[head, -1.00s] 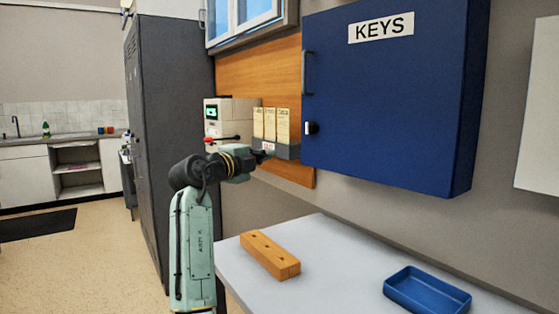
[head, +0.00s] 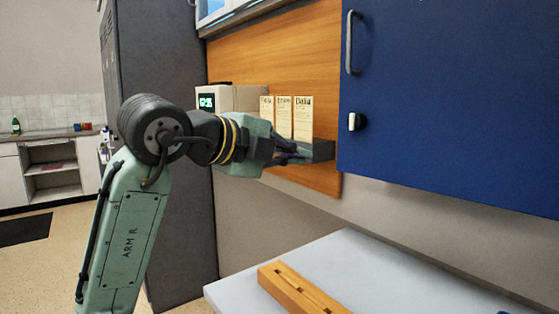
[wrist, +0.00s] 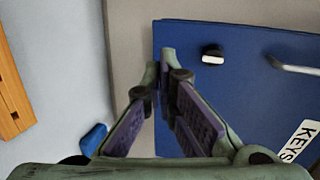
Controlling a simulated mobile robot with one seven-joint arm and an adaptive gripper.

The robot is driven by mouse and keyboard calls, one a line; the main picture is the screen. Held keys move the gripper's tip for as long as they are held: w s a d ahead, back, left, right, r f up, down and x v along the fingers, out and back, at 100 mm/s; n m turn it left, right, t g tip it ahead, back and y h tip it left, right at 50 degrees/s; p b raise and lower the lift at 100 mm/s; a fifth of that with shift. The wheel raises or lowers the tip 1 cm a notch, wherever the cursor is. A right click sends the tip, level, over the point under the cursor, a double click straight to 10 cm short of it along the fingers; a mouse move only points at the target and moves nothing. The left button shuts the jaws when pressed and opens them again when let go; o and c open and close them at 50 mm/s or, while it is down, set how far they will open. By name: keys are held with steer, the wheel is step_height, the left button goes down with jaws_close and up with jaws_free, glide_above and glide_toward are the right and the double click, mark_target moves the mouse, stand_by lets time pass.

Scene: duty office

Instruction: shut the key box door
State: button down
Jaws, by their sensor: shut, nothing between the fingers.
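The blue key box door (head: 450,110) fills the right of the head view, with a grey handle (head: 350,42) and a small black-and-white latch knob (head: 356,121) near its left edge. It looks flat, and I see no gap at its edge. The wrist view shows the door (wrist: 240,100), the knob (wrist: 212,54), the handle (wrist: 295,66) and part of the KEYS sign (wrist: 300,140). My gripper (head: 300,155) is shut and empty, left of the door's lower left edge in the head view. In the wrist view its fingertips (wrist: 166,60) overlap the door's edge; contact cannot be told.
A card holder (head: 320,151) with tall cards stands at the wooden wall panel (head: 270,60), close behind my gripper. A device with a green display (head: 207,102) is beside it. Below is a pale table (head: 345,255) with a wooden block (head: 295,290). A blue tray (wrist: 93,137) shows in the wrist view.

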mark_target(348, 157)
steer(key=p+x, duration=0.1)
steer(key=x, duration=0.6)
steer(key=p+x, duration=0.2)
steer(key=x, duration=0.4)
steer(key=shift+d+p, duration=0.3)
steer(key=shift+d, duration=0.2)
steer(key=w+d+p, duration=0.2)
steer(key=w+d, duration=0.2)
steer(key=shift+r, duration=0.15)
steer(key=shift+d, duration=0.1)
steer(key=shift+s, duration=0.1)
